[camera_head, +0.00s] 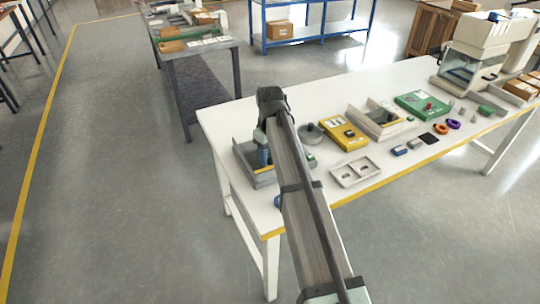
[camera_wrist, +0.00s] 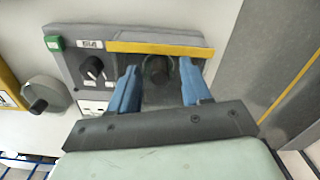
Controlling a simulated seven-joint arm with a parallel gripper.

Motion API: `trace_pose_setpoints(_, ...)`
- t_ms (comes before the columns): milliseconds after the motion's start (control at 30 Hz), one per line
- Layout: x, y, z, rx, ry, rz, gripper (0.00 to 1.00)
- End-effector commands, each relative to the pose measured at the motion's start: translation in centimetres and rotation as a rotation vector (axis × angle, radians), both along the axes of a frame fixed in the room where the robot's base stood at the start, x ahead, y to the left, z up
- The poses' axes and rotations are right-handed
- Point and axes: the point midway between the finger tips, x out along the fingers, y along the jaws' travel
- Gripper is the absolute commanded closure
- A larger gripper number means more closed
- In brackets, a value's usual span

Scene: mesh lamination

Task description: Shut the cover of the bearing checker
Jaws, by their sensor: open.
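A grey unit that looks like the bearing checker (camera_head: 262,179) sits at the left end of the white table, partly hidden by my arm. In the wrist view, the unit (camera_wrist: 70,62) shows a black dial, a green button and a yellow strip (camera_wrist: 160,48). A dark round part (camera_wrist: 158,70) lies between my fingers. A raised grey panel (camera_head: 241,155) at its left side may be the cover; I cannot tell surely. My gripper (camera_head: 264,158) is over the unit, its blue fingers pointing down. It is open (camera_wrist: 158,75), with no visible grip on anything.
A round grey weight-like object (camera_head: 310,132) and a white tray (camera_head: 356,171) stand close to the right. A yellow case (camera_head: 344,134), another beige unit (camera_head: 381,124) and a green case (camera_head: 422,105) lie farther right. The table's left edge is near.

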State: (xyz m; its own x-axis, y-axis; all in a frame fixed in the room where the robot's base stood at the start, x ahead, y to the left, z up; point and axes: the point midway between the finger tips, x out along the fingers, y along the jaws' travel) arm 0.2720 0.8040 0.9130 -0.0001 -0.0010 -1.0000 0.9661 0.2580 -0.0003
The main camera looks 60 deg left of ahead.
Motion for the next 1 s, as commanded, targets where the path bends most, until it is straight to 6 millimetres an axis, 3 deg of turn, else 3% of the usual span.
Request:
trace_pose_setpoints(600,0.0,0.1,10.9,0.000,-0.001,0.000,0.52)
trace_pose_setpoints(800,0.0,0.0,12.6,0.000,0.000,0.000,0.52)
trace_pose_setpoints(1000,0.0,0.0,13.1,-0.001,0.000,0.000,0.52)
